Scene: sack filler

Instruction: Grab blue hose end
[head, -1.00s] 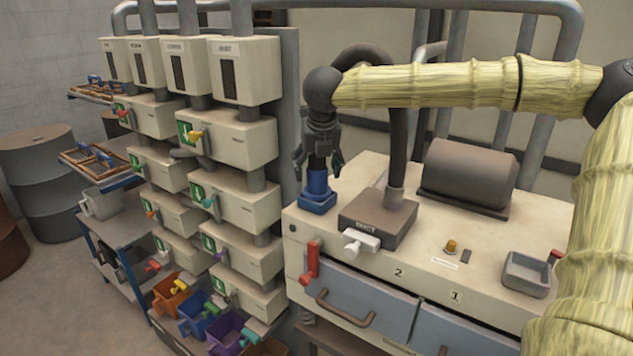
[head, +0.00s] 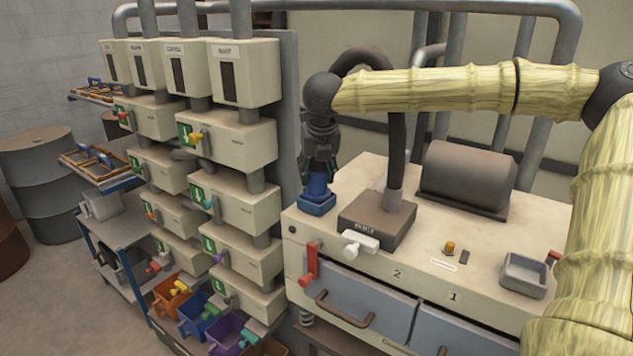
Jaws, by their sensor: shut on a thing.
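The blue hose end (head: 318,185) stands upright in a blue square base (head: 317,205) on the left corner of the cream machine top. A dark hose (head: 398,140) rises from a dark box behind my arm and arches over toward my gripper. My gripper (head: 319,170) points down from above and is shut on the upper part of the blue hose end. The fingers cover its top, and the hose end still sits at the base.
The dark box (head: 376,216) with a white handle (head: 360,243) stands just right of the hose end. A red lever (head: 310,262) is on the machine's front. A dark cylinder (head: 470,175) and a grey tray (head: 524,274) lie farther right. Cream dispenser boxes (head: 236,138) stand at left.

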